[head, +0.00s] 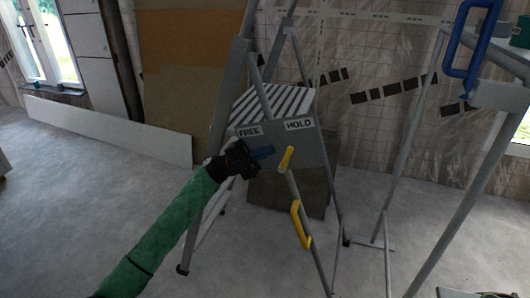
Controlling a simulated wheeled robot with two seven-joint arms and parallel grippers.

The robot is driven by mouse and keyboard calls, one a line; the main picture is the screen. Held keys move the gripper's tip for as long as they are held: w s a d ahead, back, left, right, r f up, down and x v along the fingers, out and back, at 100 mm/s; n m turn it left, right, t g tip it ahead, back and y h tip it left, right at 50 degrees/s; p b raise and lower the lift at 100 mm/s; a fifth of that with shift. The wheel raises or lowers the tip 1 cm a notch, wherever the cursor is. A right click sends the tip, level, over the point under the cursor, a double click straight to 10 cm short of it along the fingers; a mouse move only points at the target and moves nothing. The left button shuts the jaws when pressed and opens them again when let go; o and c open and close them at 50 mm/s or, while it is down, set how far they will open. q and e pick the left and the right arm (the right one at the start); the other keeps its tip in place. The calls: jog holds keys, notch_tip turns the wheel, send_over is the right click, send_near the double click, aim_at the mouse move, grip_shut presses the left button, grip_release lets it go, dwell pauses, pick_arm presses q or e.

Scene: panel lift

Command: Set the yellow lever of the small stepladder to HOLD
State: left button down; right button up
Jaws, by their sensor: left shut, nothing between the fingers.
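The small stepladder (222,110) stands in the middle of the head view, with a striped top step. Its grey plate (312,148) bears a FREE label (249,132) on the left and a HOLD label (299,124) on the right. The short yellow lever (286,159) is at the plate's lower part, tilted up and slightly right, with its upper end below HOLD. My left gripper (263,153) is shut and empty just left of the lever, in front of the plate. A small gap seems to separate them. My right gripper is out of view.
A yellow handle (300,224) sits on a grey bar below the lever. A grey metal frame with a blue handle (465,42) stands at the right. Brown boards (180,85) and a white panel (110,128) lean behind.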

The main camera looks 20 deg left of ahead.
pick_arm(q)
jog(key=shift+a+f, duration=0.1)
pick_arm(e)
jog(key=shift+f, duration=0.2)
pick_arm(q)
jog(key=b+v, duration=0.1)
jog(key=v, duration=0.6)
jog(key=shift+a, duration=0.25)
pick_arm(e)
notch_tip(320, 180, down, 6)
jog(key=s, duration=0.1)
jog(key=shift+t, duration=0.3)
pick_arm(q)
jog(key=shift+f, duration=0.2)
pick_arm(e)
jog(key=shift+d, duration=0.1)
